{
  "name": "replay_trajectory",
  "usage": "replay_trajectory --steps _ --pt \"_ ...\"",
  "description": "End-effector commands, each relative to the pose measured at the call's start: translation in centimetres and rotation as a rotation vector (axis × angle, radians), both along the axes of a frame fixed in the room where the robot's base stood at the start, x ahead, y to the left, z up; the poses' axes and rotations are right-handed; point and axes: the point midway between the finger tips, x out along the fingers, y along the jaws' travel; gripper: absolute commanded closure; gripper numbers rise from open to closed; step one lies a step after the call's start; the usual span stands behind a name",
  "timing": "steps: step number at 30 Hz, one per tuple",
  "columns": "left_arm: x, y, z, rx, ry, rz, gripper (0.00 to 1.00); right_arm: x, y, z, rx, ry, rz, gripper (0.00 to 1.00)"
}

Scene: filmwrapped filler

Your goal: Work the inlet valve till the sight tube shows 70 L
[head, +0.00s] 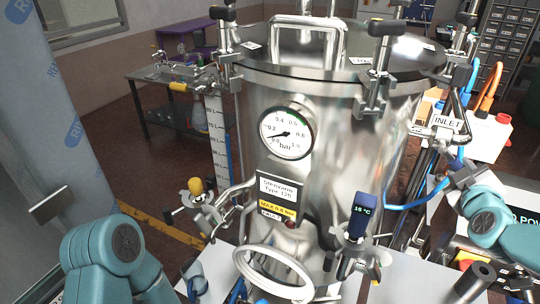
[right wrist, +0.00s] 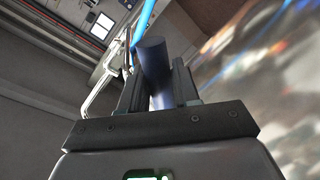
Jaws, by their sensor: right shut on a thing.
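The steel tank (head: 350,130) stands in the middle of the head view. Its sight tube, with a white litre scale (head: 217,130), runs down the tank's left side; the liquid level is too small to read surely. The INLET label (head: 447,121) is at the tank's right, among pipework. My right gripper (head: 456,165) is just below that label. In the right wrist view, its jaws (right wrist: 160,85) are shut on a dark blue cylindrical handle (right wrist: 153,60), apparently the inlet valve's. My left arm shows at lower left, but its gripper does not show.
A white ring handle (head: 273,272) juts out below. A blue hose (head: 408,203) runs near my right arm. A wrapped column (head: 50,100) stands at left.

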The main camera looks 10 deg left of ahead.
Motion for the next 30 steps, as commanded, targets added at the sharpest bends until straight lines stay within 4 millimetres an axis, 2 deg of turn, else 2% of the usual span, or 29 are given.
replay_trajectory --steps 1,15,21,30 --pt "0.0 0.0 -1.4 0.0 0.0 0.0 1.0 0.1 0.2 -0.8 0.03 -0.015 0.0 1.0" --pt "0.0 0.0 -8.8 0.0 0.0 0.0 1.0 0.8 2.5 -2.9 0.442 -0.148 0.002 1.0" --pt "0.0 0.0 -11.3 0.0 0.0 0.0 1.0 1.2 3.7 -3.2 0.608 -0.199 0.002 1.0" --pt "0.0 0.0 -13.5 0.0 0.0 0.0 1.0 1.6 4.9 -3.2 0.788 -0.257 0.0 1.0"
